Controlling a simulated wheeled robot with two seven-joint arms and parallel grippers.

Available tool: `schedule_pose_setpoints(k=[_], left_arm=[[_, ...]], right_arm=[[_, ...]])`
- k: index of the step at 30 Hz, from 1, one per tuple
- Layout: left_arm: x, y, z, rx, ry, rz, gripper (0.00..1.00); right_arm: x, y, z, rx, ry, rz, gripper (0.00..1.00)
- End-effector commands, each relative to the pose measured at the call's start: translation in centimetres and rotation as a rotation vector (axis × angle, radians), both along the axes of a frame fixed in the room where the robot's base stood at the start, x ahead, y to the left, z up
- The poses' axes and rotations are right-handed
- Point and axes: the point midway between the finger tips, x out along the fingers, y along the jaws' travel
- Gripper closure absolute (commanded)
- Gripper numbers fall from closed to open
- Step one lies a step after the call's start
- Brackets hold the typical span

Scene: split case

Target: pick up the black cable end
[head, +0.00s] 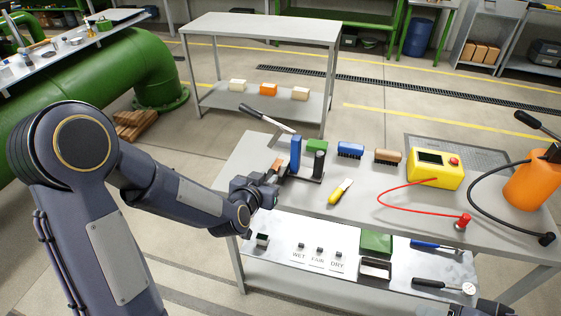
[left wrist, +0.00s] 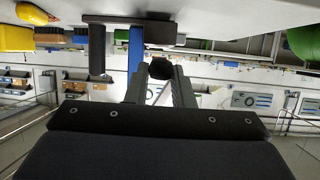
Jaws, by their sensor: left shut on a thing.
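A black cable (head: 480,205) runs from the orange device (head: 528,187) and ends in a black cable end (head: 547,239) at the table's front right corner. My left gripper (head: 273,176) is at the table's left end, far from that cable end. It is beside the upright blue block (head: 295,153) and a dark cylinder (head: 319,165). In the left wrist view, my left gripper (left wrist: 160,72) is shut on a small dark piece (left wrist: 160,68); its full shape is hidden. The blue block (left wrist: 135,62) shows just behind it. My right gripper's fingers are not visible.
A yellow tester (head: 436,168) has a red cable (head: 405,209) ending in a red plug (head: 462,221). A yellow-handled tool (head: 339,193), a blue brush (head: 350,149) and a brown brush (head: 388,156) lie on the grey table (head: 385,225). A black-handled lever (head: 265,118) rises at the left.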

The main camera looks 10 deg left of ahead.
Motion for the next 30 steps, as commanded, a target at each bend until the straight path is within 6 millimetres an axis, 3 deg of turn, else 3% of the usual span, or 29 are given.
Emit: schedule_pose_setpoints(k=[30], left_arm=[[0.0, 0.0, 5.1, 0.0, 0.0, 0.0, 1.0]], right_arm=[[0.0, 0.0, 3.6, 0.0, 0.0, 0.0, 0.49]])
